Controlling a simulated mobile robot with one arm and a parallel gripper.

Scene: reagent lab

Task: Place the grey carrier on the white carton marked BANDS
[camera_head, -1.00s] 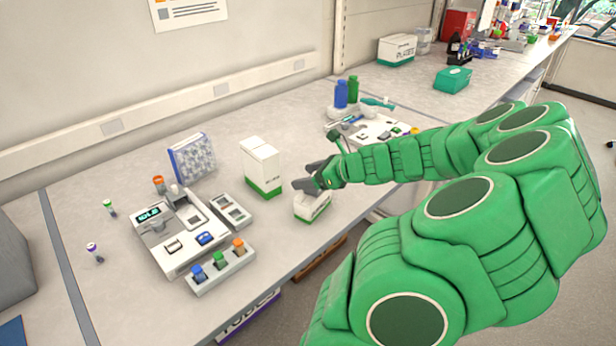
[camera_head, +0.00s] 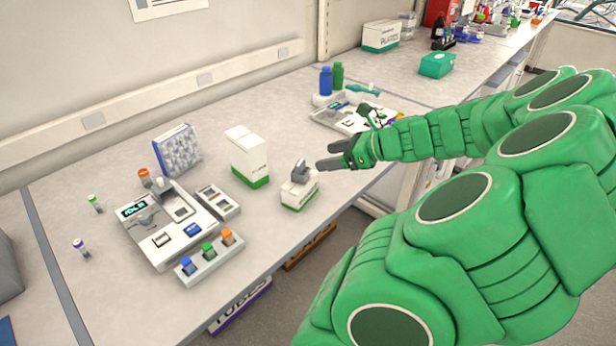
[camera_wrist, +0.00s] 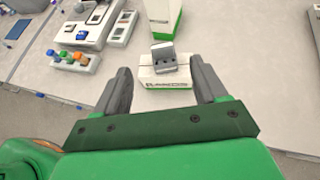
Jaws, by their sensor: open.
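The grey carrier (camera_head: 300,172) sits on top of the small white carton marked BANDS (camera_head: 299,193), which stands on the bench near its front edge. In the wrist view the carrier (camera_wrist: 163,55) rests on the carton's top and the carton (camera_wrist: 165,73) shows its BANDS label. My gripper (camera_head: 332,157) is to the right of the carrier, apart from it. In the wrist view its two fingers (camera_wrist: 160,90) are spread, with nothing between them, and the carrier lies beyond the tips.
A taller white and green carton (camera_head: 247,157) stands just left of the BANDS carton. A white instrument (camera_head: 165,225) and a rack with coloured caps (camera_head: 211,258) are further left. Blue and green bottles (camera_head: 326,80) stand behind. Bare bench lies around the BANDS carton.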

